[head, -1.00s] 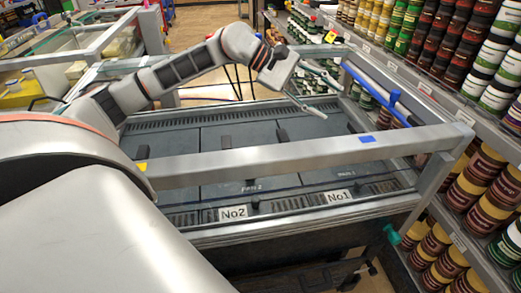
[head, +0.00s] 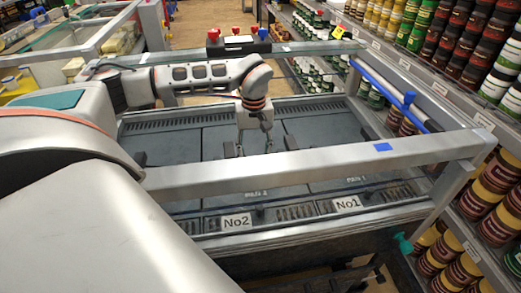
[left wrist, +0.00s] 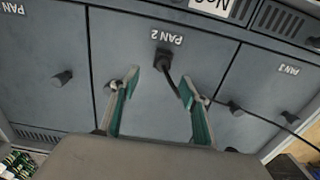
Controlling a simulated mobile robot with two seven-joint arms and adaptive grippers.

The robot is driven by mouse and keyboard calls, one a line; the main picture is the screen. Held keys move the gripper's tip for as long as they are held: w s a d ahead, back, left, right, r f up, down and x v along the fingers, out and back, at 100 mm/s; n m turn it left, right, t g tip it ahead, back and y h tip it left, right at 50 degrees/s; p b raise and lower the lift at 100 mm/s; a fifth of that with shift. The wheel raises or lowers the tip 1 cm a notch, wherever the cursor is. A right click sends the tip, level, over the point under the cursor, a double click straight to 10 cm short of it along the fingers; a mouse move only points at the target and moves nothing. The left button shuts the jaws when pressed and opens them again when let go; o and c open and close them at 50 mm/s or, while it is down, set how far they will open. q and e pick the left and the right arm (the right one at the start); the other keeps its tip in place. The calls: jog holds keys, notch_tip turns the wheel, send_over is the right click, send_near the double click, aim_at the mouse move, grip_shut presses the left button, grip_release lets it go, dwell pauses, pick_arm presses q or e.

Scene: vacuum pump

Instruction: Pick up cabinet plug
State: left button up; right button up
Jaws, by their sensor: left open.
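The black cabinet plug (left wrist: 163,60) stands on the grey panel marked PAN 2 in the left wrist view, with a black cable running off to the lower right. My left gripper (left wrist: 158,84) is open and empty, its green-padded fingers pointing toward the panel. In the head view my left gripper (head: 254,150) hangs down over the cabinet top (head: 320,135). I cannot make out the plug there. My right gripper is not in view.
A grey frame beam (head: 310,165) crosses in front of the cabinet top. Small dark knobs (left wrist: 62,77) stand on the panels beside the gripper. Shelves of cans (head: 490,130) line the right side.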

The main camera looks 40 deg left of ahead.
pick_arm(q)
notch_tip(320, 180, down, 2)
jog(key=shift+s+a, duration=0.1)
jog(key=shift+s+f+b, duration=0.2)
jog(key=shift+f+b, duration=0.1)
jog(key=shift+f, duration=1.1)
jog(key=shift+s+f+b, duration=0.15)
jog(key=shift+f+b, duration=0.15)
jog(key=shift+f, duration=1.05)
jog(key=shift+d, duration=0.2)
jog(key=shift+c, duration=0.4)
jog(key=c, duration=1.2)
